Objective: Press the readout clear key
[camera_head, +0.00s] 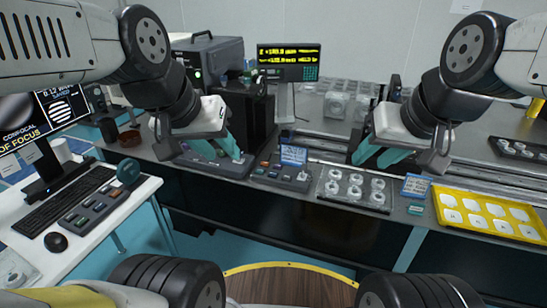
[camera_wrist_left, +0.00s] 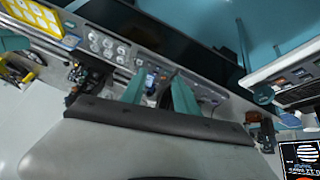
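A digital readout (camera_head: 288,55) with yellow figures stands on a post at the back of the bench. It has a small teal keypad (camera_head: 311,73) at its lower right. A grey control box (camera_head: 282,177) with small keys lies at the bench front, with a blue label card (camera_head: 293,155) behind it. Which key is the clear key is too small to tell. My left gripper (camera_head: 212,150) is open and empty over another grey box (camera_head: 215,162), left of that control box. Its parted teal fingers show in the left wrist view (camera_wrist_left: 158,88). My right gripper (camera_head: 378,155) is open and empty, above the bench.
A clear tray of round parts (camera_head: 354,189) and a yellow tray (camera_head: 487,214) stand along the bench front to the right. A black block (camera_head: 243,117) stands behind my left gripper. A side desk (camera_head: 110,225) holds a monitor, keyboard and mouse.

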